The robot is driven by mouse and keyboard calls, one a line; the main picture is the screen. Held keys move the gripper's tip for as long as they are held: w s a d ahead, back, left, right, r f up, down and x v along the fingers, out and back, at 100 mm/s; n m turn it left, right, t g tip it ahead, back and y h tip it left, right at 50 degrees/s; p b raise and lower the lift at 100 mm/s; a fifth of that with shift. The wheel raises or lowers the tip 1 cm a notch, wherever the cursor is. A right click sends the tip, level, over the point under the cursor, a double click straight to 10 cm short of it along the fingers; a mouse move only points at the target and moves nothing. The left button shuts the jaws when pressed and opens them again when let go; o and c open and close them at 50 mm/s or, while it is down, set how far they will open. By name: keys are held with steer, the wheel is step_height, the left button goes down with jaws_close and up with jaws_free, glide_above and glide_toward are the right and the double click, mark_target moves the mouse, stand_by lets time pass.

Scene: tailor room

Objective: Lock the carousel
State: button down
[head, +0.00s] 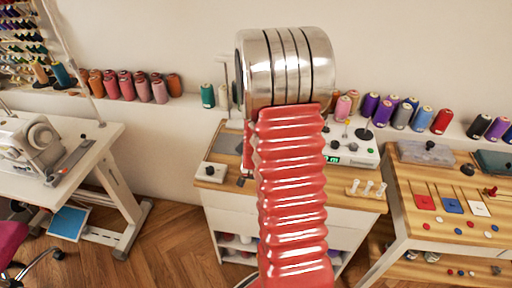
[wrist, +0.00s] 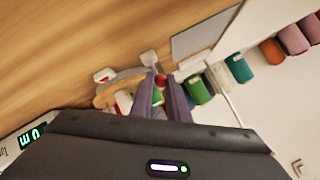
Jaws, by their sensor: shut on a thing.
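My gripper (wrist: 161,82) shows in the wrist view as two dark purple-grey fingers close together, shut on a small red part (wrist: 160,80). Just behind it, a bit of green and white shows between the fingers. Left of the fingers is a curved wooden piece (wrist: 110,92) with small white and red parts by it, which looks like the carousel; I cannot tell its locked state. A grey block (wrist: 149,58) sits just beyond the fingertips. In the head view my red arm hides the gripper and most of this area.
A white device with a green display (head: 345,152) stands on the middle bench, right of my arm; the display also shows in the wrist view (wrist: 32,137). Thread cones (head: 385,111) line the back ledge. A white box (head: 211,172) sits at the bench's left. A sewing machine (head: 35,150) stands at left.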

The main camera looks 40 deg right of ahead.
steer(key=shift+w+a, duration=0.1)
steer(key=shift+a, duration=0.1)
steer(key=c, duration=1.7)
jaws_free()
steer(key=shift+d, duration=0.1)
